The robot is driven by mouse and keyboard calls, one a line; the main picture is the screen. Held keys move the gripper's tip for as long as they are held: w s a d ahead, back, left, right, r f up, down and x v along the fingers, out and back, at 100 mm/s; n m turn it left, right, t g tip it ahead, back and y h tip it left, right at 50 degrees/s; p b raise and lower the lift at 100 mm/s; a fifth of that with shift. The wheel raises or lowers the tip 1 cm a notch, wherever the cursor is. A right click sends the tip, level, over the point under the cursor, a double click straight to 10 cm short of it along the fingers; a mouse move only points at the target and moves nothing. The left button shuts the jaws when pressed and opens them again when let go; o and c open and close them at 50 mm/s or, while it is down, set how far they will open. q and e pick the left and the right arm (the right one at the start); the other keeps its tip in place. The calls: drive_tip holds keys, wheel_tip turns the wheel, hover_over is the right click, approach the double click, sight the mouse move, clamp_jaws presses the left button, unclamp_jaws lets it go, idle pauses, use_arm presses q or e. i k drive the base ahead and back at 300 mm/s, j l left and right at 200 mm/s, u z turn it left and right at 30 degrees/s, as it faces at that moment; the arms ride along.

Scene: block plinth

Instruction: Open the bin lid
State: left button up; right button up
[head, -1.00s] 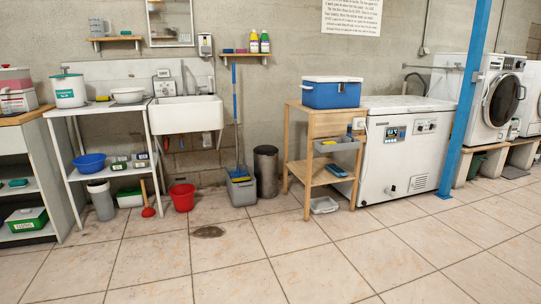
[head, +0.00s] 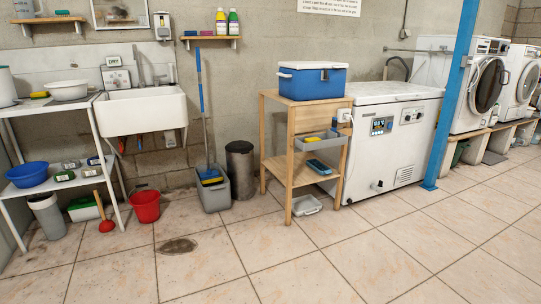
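A dark grey cylindrical bin (head: 241,172) stands upright on the tiled floor against the wall, near the middle of the head view. Its lid (head: 239,147) looks shut on top. The grey mop bucket (head: 213,190) is just to its left and the wooden stand (head: 292,175) just to its right. Neither of my grippers is in view.
A red bucket (head: 146,206) and a plunger (head: 105,222) stand at left, below the sink (head: 142,112). A blue cooler (head: 312,82) tops the wooden stand. A white chest freezer (head: 395,140) and a blue post (head: 453,100) are at right. The front floor is clear.

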sight(242, 147)
drive_tip(key=i+u, duration=0.35)
drive_tip(key=i, duration=1.8)
drive_tip(key=i+u, duration=0.2)
drive_tip(key=i, duration=0.35)
drive_tip(key=i+l+u, duration=0.2)
drive_tip(key=i, duration=0.35)
drive_tip(key=i+l+u, duration=0.15)
drive_tip(key=i, duration=0.35)
drive_tip(key=l, duration=0.1)
